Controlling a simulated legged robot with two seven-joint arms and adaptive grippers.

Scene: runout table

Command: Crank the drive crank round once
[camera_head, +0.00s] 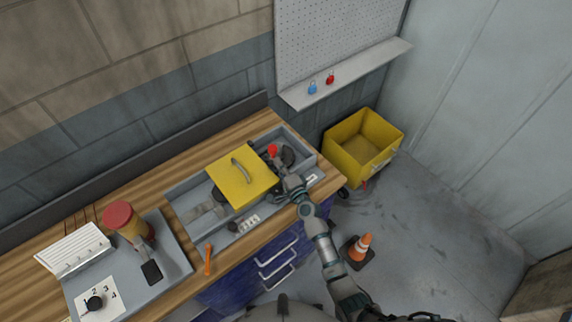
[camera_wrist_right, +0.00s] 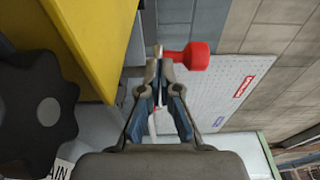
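The drive crank shows its red knob (camera_head: 272,149) at the right end of the grey tray on the bench, just right of the yellow cover. In the right wrist view, the red knob (camera_wrist_right: 198,57) sticks out to the right on a thin stem. My right gripper (camera_wrist_right: 160,62) has its fingertips close together at the stem's left end, with a small pale metal end of the crank between them. It appears shut on the crank there. In the head view, my right gripper (camera_head: 280,170) is just below the knob and partly hides the crank. My left gripper is out of view.
The yellow cover (camera_head: 240,178) with a handle stands left of my right gripper. A black lobed knob (camera_wrist_right: 38,112) is close by in the wrist view. A yellow bin (camera_head: 362,142) and an orange cone (camera_head: 362,246) are on the floor. Padlocks (camera_head: 312,88) are on the shelf.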

